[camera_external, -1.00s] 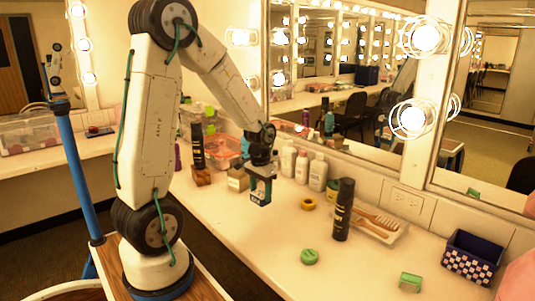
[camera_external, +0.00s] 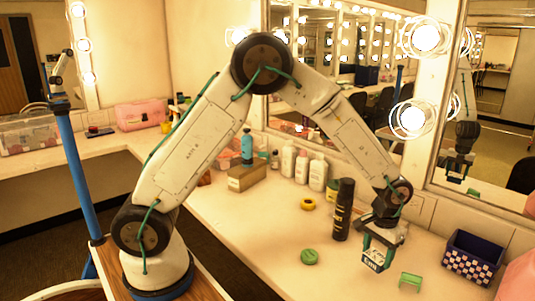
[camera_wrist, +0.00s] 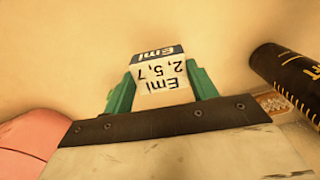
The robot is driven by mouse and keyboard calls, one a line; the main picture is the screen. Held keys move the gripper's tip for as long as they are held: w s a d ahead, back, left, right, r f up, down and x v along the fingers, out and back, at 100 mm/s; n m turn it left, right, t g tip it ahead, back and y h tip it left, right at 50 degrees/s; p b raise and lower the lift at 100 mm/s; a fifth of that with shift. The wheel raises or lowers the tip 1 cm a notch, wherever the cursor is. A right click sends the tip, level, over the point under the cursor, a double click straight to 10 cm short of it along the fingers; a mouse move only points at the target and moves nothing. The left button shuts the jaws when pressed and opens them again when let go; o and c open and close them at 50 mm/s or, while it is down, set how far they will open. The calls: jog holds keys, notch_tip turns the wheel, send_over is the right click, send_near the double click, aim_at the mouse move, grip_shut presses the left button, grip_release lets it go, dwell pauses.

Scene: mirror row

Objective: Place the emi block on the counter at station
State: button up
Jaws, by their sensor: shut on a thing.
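The emi block (camera_external: 373,263) is white with a dark blue band and lettering. The block is over the front right part of the counter (camera_external: 270,235), between the black can and a green bracket. I cannot tell whether its bottom touches the counter. No marked station shows clearly.
A black can (camera_external: 343,212) stands just left of my gripper. A green bracket (camera_external: 410,281) and a checkered box (camera_external: 473,257) are to the right. A green round item (camera_external: 309,257) and a yellow ring (camera_external: 308,204) lie left. The mirror (camera_external: 480,150) is behind.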

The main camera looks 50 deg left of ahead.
jog(key=shift+w+d+r+n, duration=0.25)
jog(key=shift+w+r+n, duration=0.15)
jog(key=shift+w, duration=0.2)
jog(key=shift+r+n, duration=0.1)
jog(key=shift+n, duration=0.2)
jog(key=shift+w+d, duration=0.1)
jog(key=shift+w, duration=0.1)
jog(key=w+d, duration=0.2)
jog(key=w, duration=0.2)
jog(key=w+d+f, duration=0.1)
jog(key=w+d, duration=0.1)
jog(key=w, duration=0.3)
jog(key=w+d, duration=0.2)
jog(key=w, duration=0.2)
jog(key=shift+w+d+f, duration=0.3)
jog(key=shift+w+d, duration=0.1)
jog(key=shift+f, duration=1.7)
jog(key=shift+f, duration=0.1)
jog(key=o, duration=1)
jog(key=shift+f, duration=0.1)
